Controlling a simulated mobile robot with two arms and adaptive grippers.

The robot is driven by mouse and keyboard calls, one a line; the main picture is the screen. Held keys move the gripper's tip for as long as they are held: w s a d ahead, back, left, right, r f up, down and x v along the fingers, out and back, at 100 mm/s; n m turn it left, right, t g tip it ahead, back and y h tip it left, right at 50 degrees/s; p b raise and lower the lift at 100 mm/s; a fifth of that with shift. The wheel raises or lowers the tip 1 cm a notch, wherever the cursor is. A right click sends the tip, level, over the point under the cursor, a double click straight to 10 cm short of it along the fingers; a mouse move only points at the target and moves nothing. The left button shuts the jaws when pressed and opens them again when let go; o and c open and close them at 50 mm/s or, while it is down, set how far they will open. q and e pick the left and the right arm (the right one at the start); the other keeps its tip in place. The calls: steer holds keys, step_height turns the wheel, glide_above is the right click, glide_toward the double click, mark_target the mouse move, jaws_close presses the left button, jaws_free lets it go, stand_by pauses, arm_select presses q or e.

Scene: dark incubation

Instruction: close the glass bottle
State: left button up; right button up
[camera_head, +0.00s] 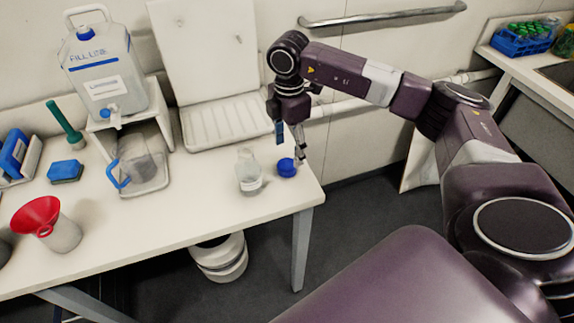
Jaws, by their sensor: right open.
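The clear glass bottle (248,175) stands upright near the right end of the white table, with a white label low on its side. No cap shows on its neck. A blue cap (287,168) sits on the table just right of the bottle, near the table's right edge. My right gripper (289,150) points down over the cap with its fingers apart. I cannot tell whether the fingers touch the cap. My left gripper is not in view.
A jug with a blue handle (140,170) stands under a raised container (103,72) with a tap. A red funnel (37,214), a blue sponge (65,171) and a white drying rack (225,122) are also on the table. The table front between jug and bottle is clear.

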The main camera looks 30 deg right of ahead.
mark_target(287, 164)
steer(key=shift+f, duration=0.1)
steer(key=f, duration=0.1)
steer(key=f+p, duration=0.1)
steer(key=f, duration=0.1)
steer(key=f+p, duration=0.1)
steer(key=shift+s+a+f, duration=0.1)
steer(key=shift+a+f, duration=0.05)
steer(key=shift+a, duration=0.15)
steer(key=shift+f, duration=0.35)
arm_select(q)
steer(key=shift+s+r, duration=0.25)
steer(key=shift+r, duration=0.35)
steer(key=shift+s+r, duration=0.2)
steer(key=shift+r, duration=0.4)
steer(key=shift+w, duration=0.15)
arm_select(e)
steer(key=c, duration=0.9)
